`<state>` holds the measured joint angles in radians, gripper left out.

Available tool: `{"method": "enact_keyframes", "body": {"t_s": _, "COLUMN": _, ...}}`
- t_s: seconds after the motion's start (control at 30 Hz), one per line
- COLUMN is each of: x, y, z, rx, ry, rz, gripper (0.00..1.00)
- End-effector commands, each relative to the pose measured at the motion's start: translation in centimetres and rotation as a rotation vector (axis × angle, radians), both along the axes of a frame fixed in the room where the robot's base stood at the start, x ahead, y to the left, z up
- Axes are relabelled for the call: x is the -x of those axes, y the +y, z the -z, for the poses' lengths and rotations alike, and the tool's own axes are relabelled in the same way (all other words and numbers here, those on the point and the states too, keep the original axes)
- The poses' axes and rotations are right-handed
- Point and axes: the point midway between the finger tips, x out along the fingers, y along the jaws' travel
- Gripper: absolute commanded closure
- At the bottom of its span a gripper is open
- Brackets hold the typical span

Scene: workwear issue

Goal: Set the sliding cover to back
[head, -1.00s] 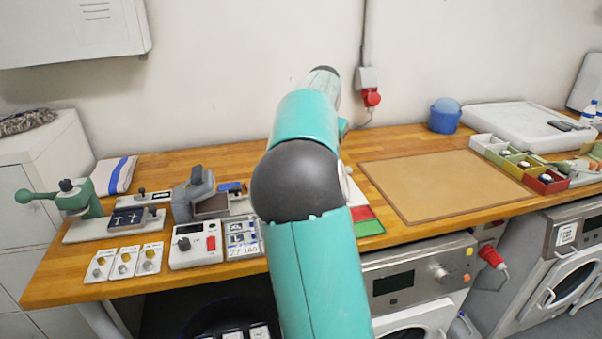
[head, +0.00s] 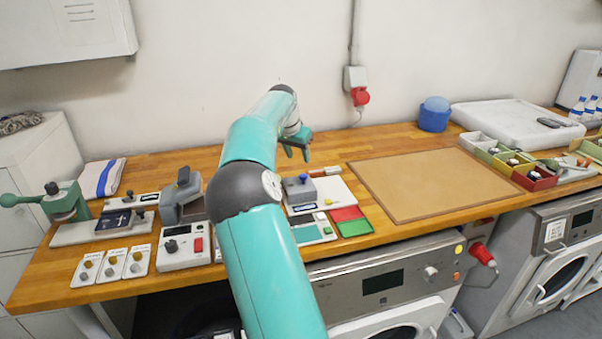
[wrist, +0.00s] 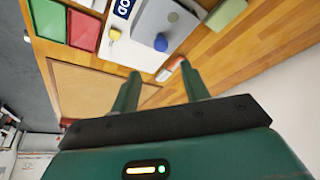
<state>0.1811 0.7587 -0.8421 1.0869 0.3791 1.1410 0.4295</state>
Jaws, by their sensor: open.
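A grey block-like cover (head: 299,189) with a blue knob (head: 303,177) sits on a white base plate (head: 335,190) right of my arm. I take it for the sliding cover. In the wrist view the grey cover (wrist: 168,28) and its blue knob (wrist: 161,42) are on the white plate, near a yellow key-like piece and a dark label, partly cut off by the frame's top edge. My gripper (head: 295,146) is open and empty, above the bench behind the plate. Its two fingers also show in the wrist view (wrist: 158,80), apart from the knob.
Red and green pads (head: 350,220) lie right of the plate, then a brown mat (head: 430,185) with free room. A grey device (head: 182,198), a switch box (head: 184,245) and a green press (head: 65,200) stand at left. A blue container (head: 434,118) stands behind.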

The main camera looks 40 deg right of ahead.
Motion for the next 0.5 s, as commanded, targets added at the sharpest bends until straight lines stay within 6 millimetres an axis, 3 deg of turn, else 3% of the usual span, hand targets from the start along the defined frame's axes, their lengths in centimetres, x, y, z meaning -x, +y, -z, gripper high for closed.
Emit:
{"method": "enact_keyframes", "body": {"t_s": 0.3, "x": -0.8, "y": -2.2, "z": 6.1, "rx": -0.001, "ry": 0.003, "rz": -0.002, "gripper": 0.54}}
{"method": "enact_keyframes", "body": {"t_s": 0.5, "x": -1.2, "y": -3.1, "z": 8.4, "rx": 0.000, "ry": 0.000, "rz": -0.004, "gripper": 0.54}}
